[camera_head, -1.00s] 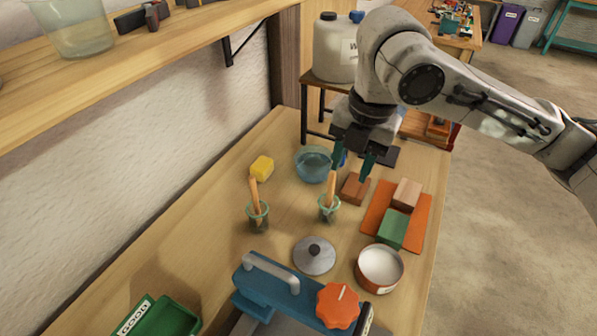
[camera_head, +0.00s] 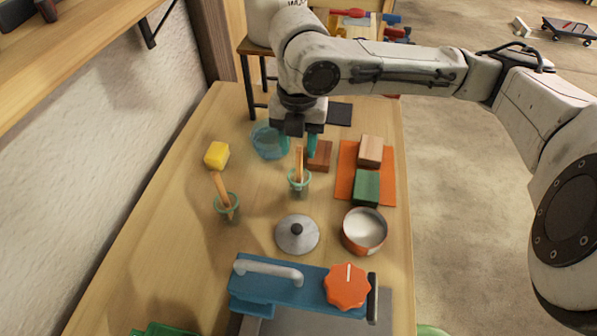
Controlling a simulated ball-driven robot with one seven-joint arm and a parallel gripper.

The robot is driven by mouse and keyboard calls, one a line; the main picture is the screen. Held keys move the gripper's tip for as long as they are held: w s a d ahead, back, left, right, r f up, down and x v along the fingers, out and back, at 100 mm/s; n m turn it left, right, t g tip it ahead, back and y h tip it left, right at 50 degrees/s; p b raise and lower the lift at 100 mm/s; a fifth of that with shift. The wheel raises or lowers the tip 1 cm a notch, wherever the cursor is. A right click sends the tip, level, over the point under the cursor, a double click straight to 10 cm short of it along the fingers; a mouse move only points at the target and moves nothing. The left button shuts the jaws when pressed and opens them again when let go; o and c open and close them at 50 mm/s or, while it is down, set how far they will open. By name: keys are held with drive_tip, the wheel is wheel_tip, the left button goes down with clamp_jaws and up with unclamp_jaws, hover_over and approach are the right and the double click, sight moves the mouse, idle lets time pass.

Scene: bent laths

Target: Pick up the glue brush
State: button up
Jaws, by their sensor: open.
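Two wooden-handled sticks, which look like brush handles, stand in small glass jars on the bench. One handle (camera_head: 299,161) leans slightly in the right jar (camera_head: 300,184), and the other handle (camera_head: 220,187) tilts left in the left jar (camera_head: 231,209). I cannot tell which is the glue brush, as the lower ends are hidden in the jars. My gripper (camera_head: 297,148) points down, open and empty, over the bench behind the right jar. Its teal right finger shows close to the top of the right handle; the left finger is hard to make out.
A blue glass bowl (camera_head: 268,143) and brown block (camera_head: 320,156) are near my gripper. A yellow sponge (camera_head: 217,154), grey lid (camera_head: 296,236), white-filled pot (camera_head: 364,231) and orange mat (camera_head: 346,182) with blocks surround the jars. A blue clamp-like device (camera_head: 290,287) stands in front.

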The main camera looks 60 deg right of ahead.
sight(299, 172)
wheel_tip(299, 172, down, 4)
drive_tip(key=shift+d+f, duration=0.1)
drive_tip(key=shift+d, duration=0.05)
drive_tip(key=shift+c, duration=0.2)
clamp_jaws()
